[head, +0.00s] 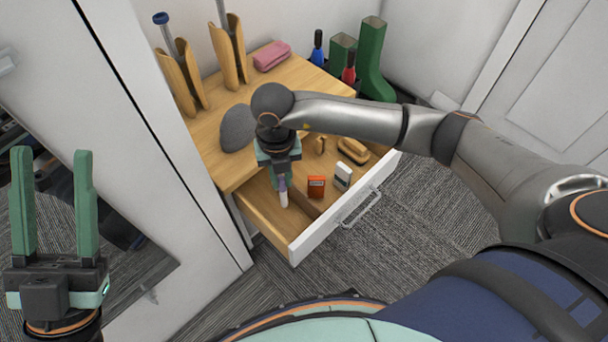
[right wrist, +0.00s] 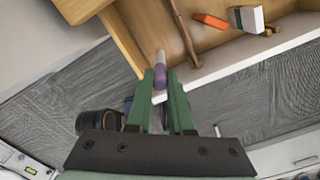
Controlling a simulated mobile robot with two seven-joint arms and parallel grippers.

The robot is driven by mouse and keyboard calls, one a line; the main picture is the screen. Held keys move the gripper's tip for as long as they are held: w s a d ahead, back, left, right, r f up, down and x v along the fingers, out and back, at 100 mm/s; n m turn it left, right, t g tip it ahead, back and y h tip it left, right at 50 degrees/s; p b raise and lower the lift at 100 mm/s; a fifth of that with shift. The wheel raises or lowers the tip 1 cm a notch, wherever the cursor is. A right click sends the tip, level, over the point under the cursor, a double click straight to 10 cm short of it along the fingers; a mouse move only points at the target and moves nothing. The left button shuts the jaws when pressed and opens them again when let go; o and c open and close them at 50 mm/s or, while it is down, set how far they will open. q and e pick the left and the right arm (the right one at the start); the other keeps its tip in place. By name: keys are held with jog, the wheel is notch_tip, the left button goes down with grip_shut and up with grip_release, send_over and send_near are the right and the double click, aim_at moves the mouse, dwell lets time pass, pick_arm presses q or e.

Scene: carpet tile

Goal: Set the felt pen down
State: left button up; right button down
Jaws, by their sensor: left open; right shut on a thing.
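The felt pen (head: 283,195), with a pale end and a purple part, is in my right gripper (head: 281,178). It points down over the left part of the open drawer (head: 262,221). In the right wrist view the pen (right wrist: 160,66) sticks out beyond the fingertips of the right gripper (right wrist: 163,82), beside a wooden divider. I cannot tell whether its tip touches the drawer floor. My left gripper (head: 53,165) is open and empty at the far left, away from the drawer.
The drawer also holds an orange box (head: 316,187), a white-and-grey box (head: 342,176) and a wooden brush (head: 353,151). On the wooden top above are a grey rounded object (head: 237,129), a pink case (head: 272,56) and wooden boot shapers (head: 182,80). Green boots (head: 374,60) stand behind.

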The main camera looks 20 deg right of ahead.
aim_at(283, 202)
jog(key=shift+f, duration=0.45)
jog(key=shift+m, duration=0.3)
notch_tip(283, 202, down, 5)
jog(key=shift+a+r+b, duration=0.1)
jog(key=shift+b, duration=1)
jog(key=shift+f+b, duration=1)
jog(key=shift+f, duration=1.45)
jog(key=shift+f, duration=0.15)
jog(key=c, duration=0.8)
grip_release()
